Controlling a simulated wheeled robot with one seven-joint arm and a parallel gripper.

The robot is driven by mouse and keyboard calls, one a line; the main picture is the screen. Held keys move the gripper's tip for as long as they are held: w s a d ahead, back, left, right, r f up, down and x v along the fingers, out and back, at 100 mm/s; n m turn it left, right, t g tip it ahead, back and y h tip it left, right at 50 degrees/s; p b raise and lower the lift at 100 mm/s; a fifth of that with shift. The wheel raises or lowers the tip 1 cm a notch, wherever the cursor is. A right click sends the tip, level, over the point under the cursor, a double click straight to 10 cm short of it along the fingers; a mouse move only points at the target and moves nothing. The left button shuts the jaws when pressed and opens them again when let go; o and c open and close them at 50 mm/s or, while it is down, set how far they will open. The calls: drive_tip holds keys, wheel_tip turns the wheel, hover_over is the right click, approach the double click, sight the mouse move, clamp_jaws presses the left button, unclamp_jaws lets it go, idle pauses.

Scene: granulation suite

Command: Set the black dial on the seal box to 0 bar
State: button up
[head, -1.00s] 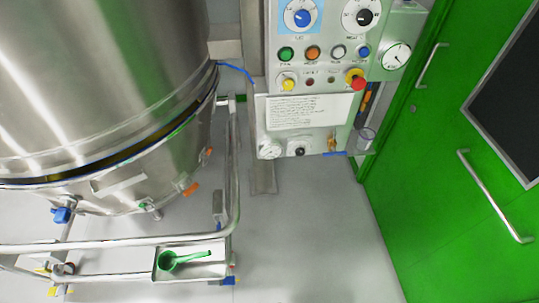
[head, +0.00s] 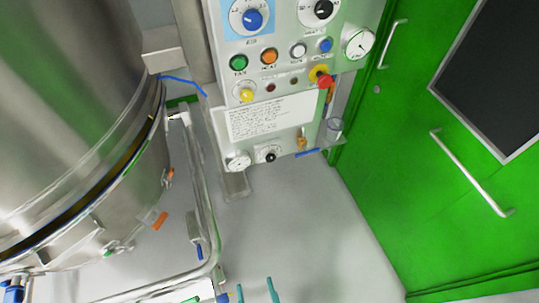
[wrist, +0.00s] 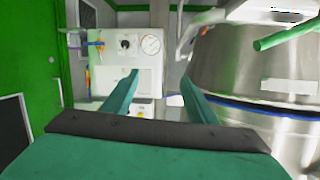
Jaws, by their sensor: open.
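The seal box is the low pale box on the panel front, below the printed label sheet. It carries the black dial (head: 270,157), a small round gauge (head: 238,161) to its left and a brass fitting (head: 302,142) to its right. The dial's setting is too small to read. In the wrist view, which is turned over, the black dial (wrist: 124,44) is upper left of centre beside the gauge (wrist: 151,44). My gripper (head: 256,291) shows two teal fingertips at the bottom of the head view, apart from the box. In the wrist view my gripper (wrist: 159,84) is open and empty.
A large steel vessel (head: 70,110) and its rail frame (head: 196,190) stand left. A green door (head: 400,170) with a bar handle is right. Buttons, a red stop knob (head: 323,80) and larger dials sit above. Grey floor (head: 300,220) before the box is clear.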

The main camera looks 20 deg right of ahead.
drive_tip(key=w+d+f+m+g+h, duration=0.1)
drive_tip(key=w+d+f+m, duration=0.1)
drive_tip(key=w+f+m, duration=0.3)
drive_tip(key=w+d+f+m+g, duration=0.1)
drive_tip(key=w+d+f+m, duration=0.1)
drive_tip(key=f+m, duration=0.5)
drive_tip(key=m+t+y, duration=0.2)
drive_tip(key=m+t, duration=0.3)
drive_tip(key=m, duration=1.5)
approach(272, 160)
drive_tip(key=w, duration=0.8)
drive_tip(key=shift+w+a+r, duration=0.2)
drive_tip(key=shift+w, duration=0.05)
drive_tip(key=c, duration=1.1)
